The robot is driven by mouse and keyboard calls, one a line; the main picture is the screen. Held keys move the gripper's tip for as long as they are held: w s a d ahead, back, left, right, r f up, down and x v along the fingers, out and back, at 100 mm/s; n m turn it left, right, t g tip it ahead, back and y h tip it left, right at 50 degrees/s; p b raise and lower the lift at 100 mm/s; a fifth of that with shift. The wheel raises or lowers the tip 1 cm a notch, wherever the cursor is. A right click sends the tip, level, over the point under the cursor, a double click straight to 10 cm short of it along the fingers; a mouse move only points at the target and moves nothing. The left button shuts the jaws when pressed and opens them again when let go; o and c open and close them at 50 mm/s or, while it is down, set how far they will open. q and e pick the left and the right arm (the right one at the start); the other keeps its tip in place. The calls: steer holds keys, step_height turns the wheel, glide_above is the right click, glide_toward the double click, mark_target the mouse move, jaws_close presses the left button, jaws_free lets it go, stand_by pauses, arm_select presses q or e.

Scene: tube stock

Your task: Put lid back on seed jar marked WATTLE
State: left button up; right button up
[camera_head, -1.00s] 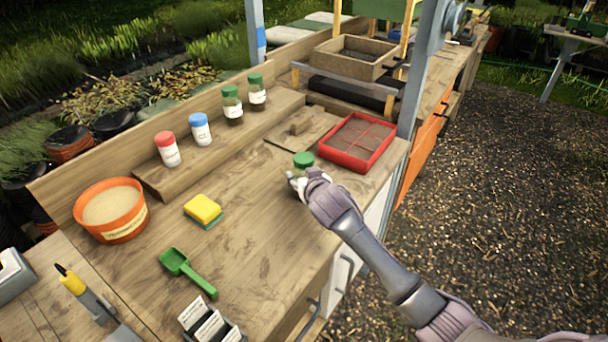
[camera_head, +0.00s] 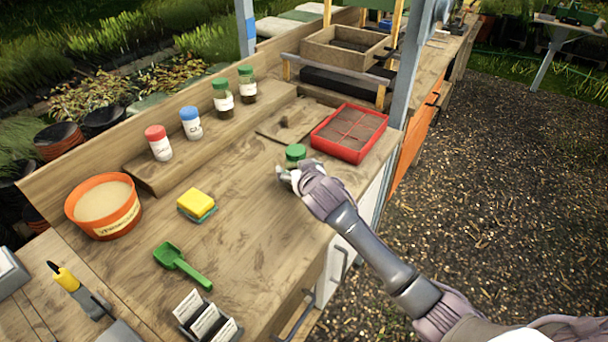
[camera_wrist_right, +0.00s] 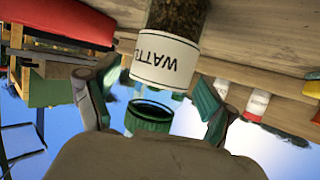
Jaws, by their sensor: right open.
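The seed jar (camera_wrist_right: 165,62) shows upside down in the right wrist view, with dark seeds and a white label reading WATTLE. Its green lid (camera_wrist_right: 150,116) is in line with the jar's mouth, past a clear band; I cannot tell whether it is fully seated. In the head view the lid (camera_head: 295,152) shows just above my right gripper (camera_head: 296,174), which hides most of the jar. The right gripper's fingers (camera_wrist_right: 152,103) stand apart on either side of the lid, open, with gaps beside it. My left gripper is out of view.
A red soil tray (camera_head: 350,133) stands close behind the gripper. Two green-lidded jars (camera_head: 223,101), a blue-lidded shaker (camera_head: 191,125) and a red-lidded one (camera_head: 159,145) stand on the back step. A sponge (camera_head: 197,203) and green scoop (camera_head: 182,266) lie to the left.

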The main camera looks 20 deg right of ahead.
steer(key=v, duration=1.1)
steer(key=shift+s, duration=0.15)
